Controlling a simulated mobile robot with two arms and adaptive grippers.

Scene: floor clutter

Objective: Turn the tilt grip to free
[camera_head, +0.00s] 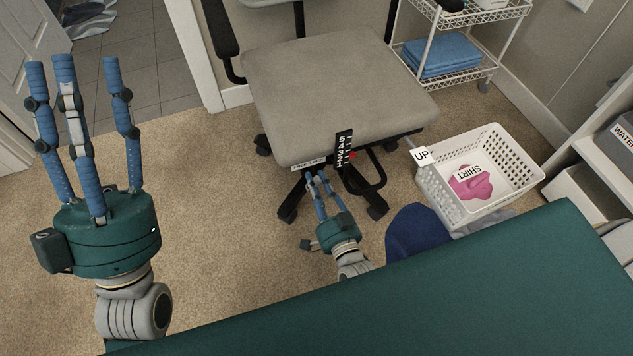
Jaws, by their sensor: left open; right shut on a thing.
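The office chair (320,80) has a grey seat and stands in the middle of the carpet. A small white label (308,164), which seems to read FREE and LOCK, is on the seat's front edge. My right gripper (318,180) reaches up from below to just under this label, its blue fingers shut on the tilt grip. The grip itself is mostly hidden by the fingers and the seat edge, so I cannot tell its turn position. My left gripper (78,68) is open and empty, raised at the left, well apart from the chair.
A white basket (518,182) with a pink shirt stands right of the chair. A wire cart (490,72) is behind. Carpet at the left is clear.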

